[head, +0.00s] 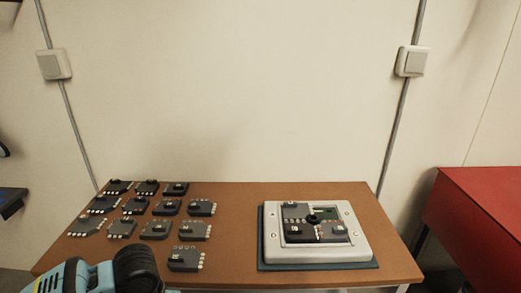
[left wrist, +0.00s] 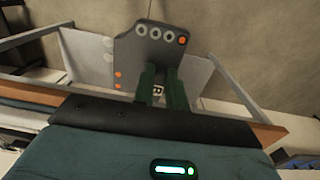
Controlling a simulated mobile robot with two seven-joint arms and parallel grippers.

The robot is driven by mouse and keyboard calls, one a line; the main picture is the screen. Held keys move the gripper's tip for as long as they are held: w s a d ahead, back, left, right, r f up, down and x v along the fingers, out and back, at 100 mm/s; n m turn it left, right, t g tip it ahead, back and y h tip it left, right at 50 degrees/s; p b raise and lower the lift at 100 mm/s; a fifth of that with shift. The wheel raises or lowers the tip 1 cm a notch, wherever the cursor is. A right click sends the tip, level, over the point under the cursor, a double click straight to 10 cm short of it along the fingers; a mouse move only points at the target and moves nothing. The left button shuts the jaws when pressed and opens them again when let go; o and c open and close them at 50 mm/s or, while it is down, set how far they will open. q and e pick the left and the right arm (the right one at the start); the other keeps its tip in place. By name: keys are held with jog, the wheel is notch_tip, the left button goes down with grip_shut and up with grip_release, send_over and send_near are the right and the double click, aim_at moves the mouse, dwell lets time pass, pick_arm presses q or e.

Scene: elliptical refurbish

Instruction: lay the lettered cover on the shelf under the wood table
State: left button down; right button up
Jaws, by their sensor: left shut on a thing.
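In the left wrist view, my left gripper (left wrist: 159,88) has dark green fingers shut on a dark grey cover (left wrist: 153,45). The cover has a row of round marks, one of them orange, plus smaller orange dots, and a light letter partly hidden between the fingers. A pale grey shelf (left wrist: 198,76) shows behind the cover, below the wood table's edge (left wrist: 268,134). I cannot tell whether the cover touches the shelf. In the head view, the wood table (head: 235,215) stands ahead; my left arm is at the lower left and its fingertips are hidden. My right gripper is not seen.
Several dark parts (head: 166,207) lie in rows on the table's left half. A white square frame (head: 348,250) holding dark modules sits on a blue-green mat (head: 318,267) at the right. A red cabinet (head: 480,205) stands right of the table. The tabletop between the groups is bare.

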pick_arm(q)
jog(key=f, duration=0.1)
jog(key=s+f, duration=0.1)
jog(key=f, duration=0.1)
jog(key=s+f, duration=0.1)
jog(key=f, duration=0.1)
jog(key=shift+a, duration=0.15)
jog(key=w+r, duration=0.1)
jog(key=r, duration=0.1)
jog(key=w+r, duration=0.1)
jog(key=r, duration=0.2)
jog(key=w+r, duration=0.1)
jog(key=r, duration=0.2)
notch_tip(320, 180, up, 7)
jog(key=shift+w, duration=0.4)
jog(key=shift+w+r, duration=0.1)
